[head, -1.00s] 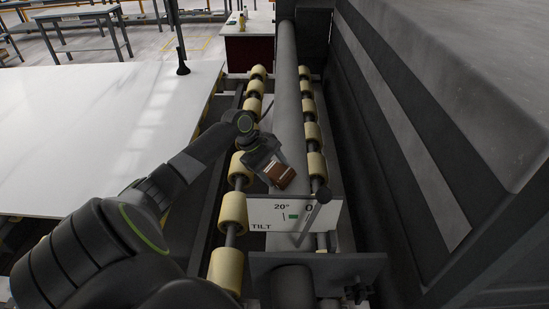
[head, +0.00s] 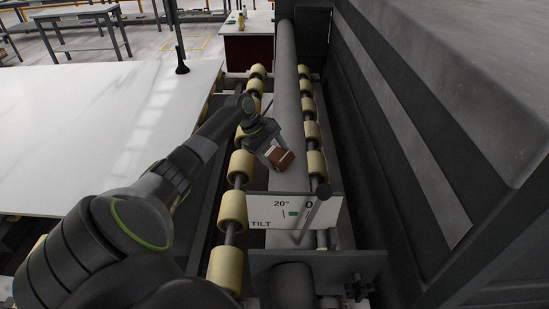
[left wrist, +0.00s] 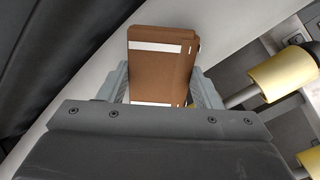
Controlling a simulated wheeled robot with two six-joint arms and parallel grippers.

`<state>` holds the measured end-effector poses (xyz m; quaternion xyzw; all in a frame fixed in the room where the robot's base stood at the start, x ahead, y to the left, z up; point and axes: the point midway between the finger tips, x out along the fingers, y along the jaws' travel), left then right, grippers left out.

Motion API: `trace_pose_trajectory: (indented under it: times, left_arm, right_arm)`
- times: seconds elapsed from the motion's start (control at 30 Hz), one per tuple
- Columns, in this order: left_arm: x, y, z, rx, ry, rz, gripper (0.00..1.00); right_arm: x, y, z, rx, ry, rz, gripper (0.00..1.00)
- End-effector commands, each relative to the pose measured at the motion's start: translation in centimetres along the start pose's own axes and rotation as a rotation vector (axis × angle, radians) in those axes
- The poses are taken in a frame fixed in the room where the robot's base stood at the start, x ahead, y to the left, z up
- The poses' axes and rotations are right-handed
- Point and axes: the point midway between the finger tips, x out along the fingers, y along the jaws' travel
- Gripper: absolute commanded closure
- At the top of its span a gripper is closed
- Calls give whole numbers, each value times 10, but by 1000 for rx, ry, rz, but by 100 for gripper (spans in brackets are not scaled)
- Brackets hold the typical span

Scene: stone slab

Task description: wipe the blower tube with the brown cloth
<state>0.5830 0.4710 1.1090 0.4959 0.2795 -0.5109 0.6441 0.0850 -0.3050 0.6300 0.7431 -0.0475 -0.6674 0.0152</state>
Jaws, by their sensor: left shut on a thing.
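The brown cloth (head: 281,158) is a small folded block with pale stripes. My left gripper (head: 272,154) is shut on it; the left wrist view shows the cloth (left wrist: 160,65) between the two fingers (left wrist: 162,88). The blower tube (head: 287,100) is a long grey cylinder running away from me between two rows of rollers. The cloth is at the near part of the tube and overlaps it in the head view. In the left wrist view the pale tube surface (left wrist: 85,100) lies behind the cloth; I cannot tell whether they touch. My right gripper is not in view.
Cream rollers (head: 233,209) line both sides of the tube. A white tilt sign (head: 262,208) with a lever (head: 322,192) stands at the near end. A large dark machine body (head: 420,130) walls off the right. A white slab (head: 100,140) lies at the left.

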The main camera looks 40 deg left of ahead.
Motion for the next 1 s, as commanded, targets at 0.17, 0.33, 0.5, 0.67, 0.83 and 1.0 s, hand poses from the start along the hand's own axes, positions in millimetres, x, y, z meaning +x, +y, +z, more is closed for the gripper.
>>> trace_pose_trajectory:
  times: [0.17,0.33,0.5,0.67,0.83,1.0]
  left_arm:
    - [2,3,-4,0,-1,0,60]
    - [1,3,-3,0,-1,1,60]
    - [-8,4,-3,0,2,1,60]
    - [-24,4,-3,1,1,1,60]
    - [-40,3,-4,1,2,1,60]
    - [-55,3,-4,1,2,1,60]
  right_arm:
    - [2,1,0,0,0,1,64]
    - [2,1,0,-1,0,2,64]
    - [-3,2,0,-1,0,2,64]
    - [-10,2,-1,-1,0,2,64]
    - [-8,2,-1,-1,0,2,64]
    - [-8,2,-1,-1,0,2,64]
